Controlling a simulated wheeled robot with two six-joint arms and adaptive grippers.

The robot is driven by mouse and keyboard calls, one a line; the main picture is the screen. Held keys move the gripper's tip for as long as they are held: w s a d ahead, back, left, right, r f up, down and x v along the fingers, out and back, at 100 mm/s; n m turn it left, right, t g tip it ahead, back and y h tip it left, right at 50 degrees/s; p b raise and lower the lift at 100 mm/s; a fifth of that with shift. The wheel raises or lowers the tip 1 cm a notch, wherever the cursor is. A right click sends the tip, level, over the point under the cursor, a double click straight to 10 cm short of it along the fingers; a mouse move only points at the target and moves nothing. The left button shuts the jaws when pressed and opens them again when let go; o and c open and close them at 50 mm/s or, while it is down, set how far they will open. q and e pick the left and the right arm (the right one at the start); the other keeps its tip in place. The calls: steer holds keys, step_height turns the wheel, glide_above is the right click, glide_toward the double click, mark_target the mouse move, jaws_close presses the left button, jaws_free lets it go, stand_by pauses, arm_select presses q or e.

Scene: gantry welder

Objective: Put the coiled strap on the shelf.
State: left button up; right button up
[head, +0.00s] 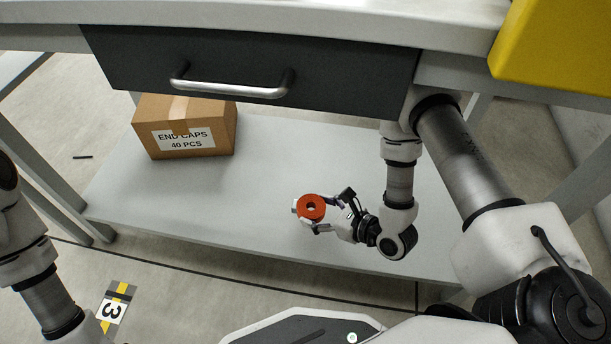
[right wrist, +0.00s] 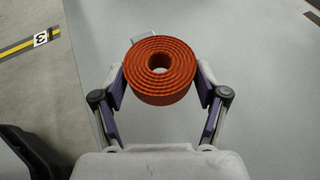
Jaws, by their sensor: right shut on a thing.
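The coiled strap (head: 312,207) is a small orange-red roll with a hole in its middle. My right gripper (head: 318,208) is shut on it, over the front part of the shelf (head: 260,150). In the right wrist view the coiled strap (right wrist: 160,72) sits between the two purple-padded fingers of my right gripper (right wrist: 160,85), with the grey shelf surface (right wrist: 250,50) behind it. I cannot tell whether the strap touches the shelf. My left arm shows at the left edge of the head view, but its gripper is out of the picture.
A cardboard box (head: 186,125) labelled "END CAPS 40 PCS" stands on the shelf's back left. A dark drawer (head: 250,65) with a metal handle hangs above the shelf. A yellow object (head: 550,50) is at the top right. The middle of the shelf is clear.

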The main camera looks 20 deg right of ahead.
steer(key=b, duration=0.1)
glide_above(314, 192)
steer(key=shift+s+f, duration=0.25)
steer(key=shift+f, duration=0.3)
steer(key=f+b, duration=0.3)
steer(key=f, duration=0.1)
steer(key=shift+w+b, duration=0.3)
steer(key=shift+w, duration=0.05)
steer(key=shift+r, duration=0.3)
steer(key=shift+f, duration=0.1)
steer(key=o, duration=1.3)
